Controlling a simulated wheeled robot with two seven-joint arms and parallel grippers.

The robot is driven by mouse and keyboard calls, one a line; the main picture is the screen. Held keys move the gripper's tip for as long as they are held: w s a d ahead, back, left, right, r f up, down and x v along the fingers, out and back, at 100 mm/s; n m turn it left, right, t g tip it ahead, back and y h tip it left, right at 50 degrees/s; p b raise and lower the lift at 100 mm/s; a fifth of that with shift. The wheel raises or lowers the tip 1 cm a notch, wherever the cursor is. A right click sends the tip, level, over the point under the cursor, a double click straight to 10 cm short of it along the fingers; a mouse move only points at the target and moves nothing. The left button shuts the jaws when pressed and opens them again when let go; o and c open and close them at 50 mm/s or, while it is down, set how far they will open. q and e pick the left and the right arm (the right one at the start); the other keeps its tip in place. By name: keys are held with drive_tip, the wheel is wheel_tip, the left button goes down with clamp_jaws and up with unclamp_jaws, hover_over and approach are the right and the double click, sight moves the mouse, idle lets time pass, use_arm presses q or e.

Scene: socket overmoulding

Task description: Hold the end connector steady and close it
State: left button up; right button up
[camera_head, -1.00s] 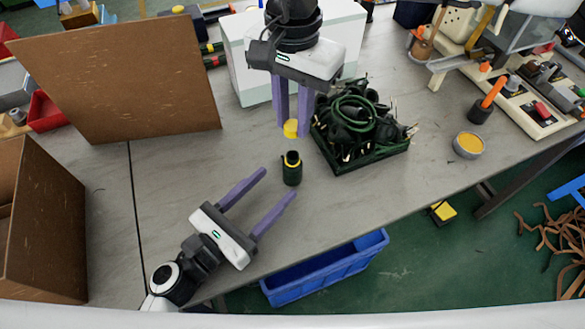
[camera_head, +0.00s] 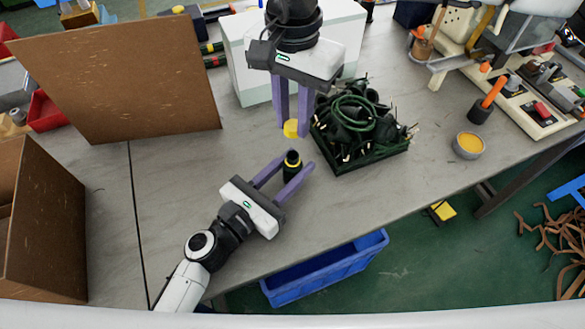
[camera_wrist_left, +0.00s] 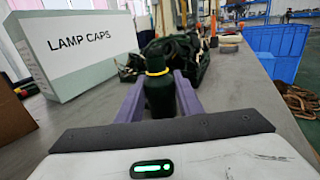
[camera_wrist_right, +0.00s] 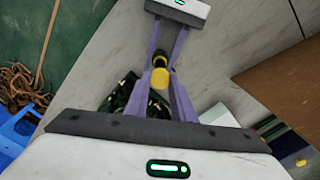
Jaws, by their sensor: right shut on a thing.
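The end connector (camera_head: 292,161) is a dark green cylinder with a yellow ring, standing upright on the table. My left gripper (camera_head: 298,161) is open, with its purple fingers on either side of the connector. In the left wrist view the connector (camera_wrist_left: 159,88) stands between the finger ends. My right gripper (camera_head: 291,134) points down, shut on a small yellow cap (camera_head: 290,128) just behind the connector. In the right wrist view the yellow cap (camera_wrist_right: 160,79) is between the fingertips, with the connector close beyond it. The cap and connector are apart in the head view.
A dark green tray (camera_head: 372,162) of black lamp sockets and wires stands right of the grippers. A white box (camera_head: 240,62) is behind, a brown board (camera_head: 120,80) to the left. A small yellow-filled bowl (camera_head: 468,146) is at right. Table left of the connector is clear.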

use_arm(q)
clamp_jaws()
use_arm(e)
hover_over(293, 155)
drive_tip(key=shift+f, duration=2.5)
drive_tip(key=shift+f, duration=0.9)
drive_tip(key=shift+f, duration=0.55)
